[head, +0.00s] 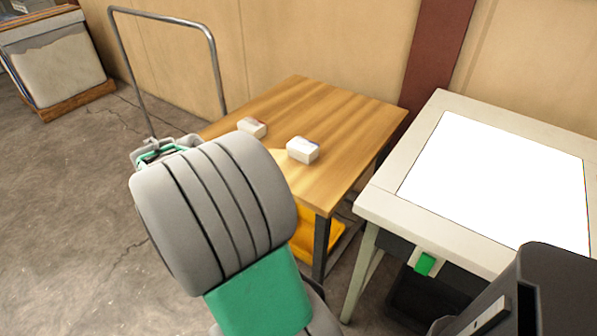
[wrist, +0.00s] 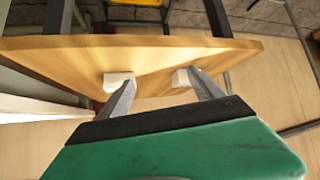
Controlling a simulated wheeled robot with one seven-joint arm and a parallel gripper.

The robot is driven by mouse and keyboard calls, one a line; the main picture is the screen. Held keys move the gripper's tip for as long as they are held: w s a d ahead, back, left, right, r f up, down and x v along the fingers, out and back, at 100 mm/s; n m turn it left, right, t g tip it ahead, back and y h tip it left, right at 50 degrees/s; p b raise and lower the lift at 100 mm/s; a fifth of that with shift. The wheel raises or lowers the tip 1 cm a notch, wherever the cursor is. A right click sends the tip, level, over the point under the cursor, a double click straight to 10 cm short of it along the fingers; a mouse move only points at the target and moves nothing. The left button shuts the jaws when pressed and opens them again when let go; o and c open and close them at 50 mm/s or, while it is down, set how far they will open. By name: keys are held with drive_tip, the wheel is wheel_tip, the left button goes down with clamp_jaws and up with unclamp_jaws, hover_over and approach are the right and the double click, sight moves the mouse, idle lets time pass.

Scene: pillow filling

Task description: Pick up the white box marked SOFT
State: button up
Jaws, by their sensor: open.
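Two small white boxes rest on the wooden table. One box (head: 252,127) is farther left and has a faint reddish mark; the other box (head: 302,150) is nearer the table's right front corner. I cannot read any lettering, so I cannot tell which is marked SOFT. The wrist view shows a left white box (wrist: 113,77) and a right white box (wrist: 181,78), each partly behind a finger. My gripper (wrist: 161,77) is open with nothing between its fingers. It appears apart from both boxes. My arm hides most of the gripper in the head view.
The wooden table (head: 330,105) is otherwise clear. A pale table with a bright white panel (head: 500,185) stands close on the right. A metal hoop rail (head: 165,18) stands behind on the left, and a yellow item (head: 308,240) sits under the wooden table.

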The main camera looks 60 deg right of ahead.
sight(298, 149)
drive_tip(key=o, duration=0.5)
drive_tip(key=s+d+f+m+g+h+b, duration=0.1)
drive_tip(key=s+d, duration=0.1)
drive_tip(key=d, duration=0.2)
drive_tip(key=s+d+f+m+g+h, duration=0.1)
drive_tip(key=s+d+m, duration=0.1)
drive_tip(key=s+d, duration=0.1)
drive_tip(key=s+d+f+m+g+h+b, duration=0.1)
drive_tip(key=s+d+g, duration=0.1)
drive_tip(key=d, duration=0.3)
drive_tip(key=shift+s+f+m+h+b, duration=0.1)
drive_tip(key=shift+s+m+h+b, duration=0.2)
drive_tip(key=shift+s, duration=0.35)
drive_tip(key=shift+c, duration=0.2)
drive_tip(key=x, duration=0.7)
drive_tip(key=shift+s, duration=0.25)
drive_tip(key=shift+c, duration=0.3)
drive_tip(key=c, duration=1.4)
